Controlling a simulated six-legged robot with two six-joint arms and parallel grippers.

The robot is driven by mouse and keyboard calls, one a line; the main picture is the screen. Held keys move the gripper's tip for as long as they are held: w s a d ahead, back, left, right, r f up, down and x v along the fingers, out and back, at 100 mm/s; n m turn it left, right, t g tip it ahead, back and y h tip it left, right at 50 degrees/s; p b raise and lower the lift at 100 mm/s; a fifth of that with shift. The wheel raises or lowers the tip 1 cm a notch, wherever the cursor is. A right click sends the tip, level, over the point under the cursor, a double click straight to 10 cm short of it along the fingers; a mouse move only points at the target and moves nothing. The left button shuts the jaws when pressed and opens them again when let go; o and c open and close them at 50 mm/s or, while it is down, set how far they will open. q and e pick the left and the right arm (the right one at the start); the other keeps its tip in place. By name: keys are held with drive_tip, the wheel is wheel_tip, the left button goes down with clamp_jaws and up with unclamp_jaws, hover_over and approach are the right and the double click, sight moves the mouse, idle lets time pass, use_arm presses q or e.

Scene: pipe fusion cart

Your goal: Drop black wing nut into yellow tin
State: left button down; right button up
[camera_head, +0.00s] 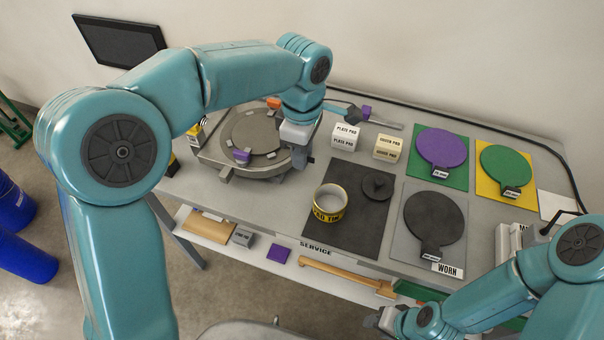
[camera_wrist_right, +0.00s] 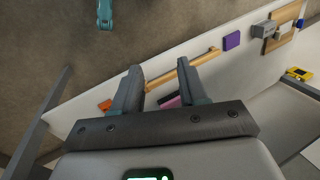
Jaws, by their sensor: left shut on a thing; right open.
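The yellow tin (camera_head: 330,203) stands upright and open on a dark mat right of the round plate fixture (camera_head: 250,130). My left gripper (camera_head: 299,152) points down at the right rim of the fixture. It is shut on a small dark thing there, which fits the black wing nut; the fingers hide most of it. My right gripper (camera_head: 376,320) is low at the front edge of the cart. In the right wrist view my right gripper (camera_wrist_right: 163,86) is open and empty.
A black round lid-like piece (camera_head: 378,186) lies right of the tin on the mat (camera_head: 352,235). Purple (camera_head: 440,148), green (camera_head: 503,165) and dark (camera_head: 433,218) paddles lie to the right. A lower shelf holds a wooden-handled tool (camera_head: 340,273).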

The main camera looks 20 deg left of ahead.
use_arm(q)
wheel_tip(320, 180, up, 4)
drive_tip(key=shift+w+r, duration=0.1)
drive_tip(key=shift+r, duration=0.1)
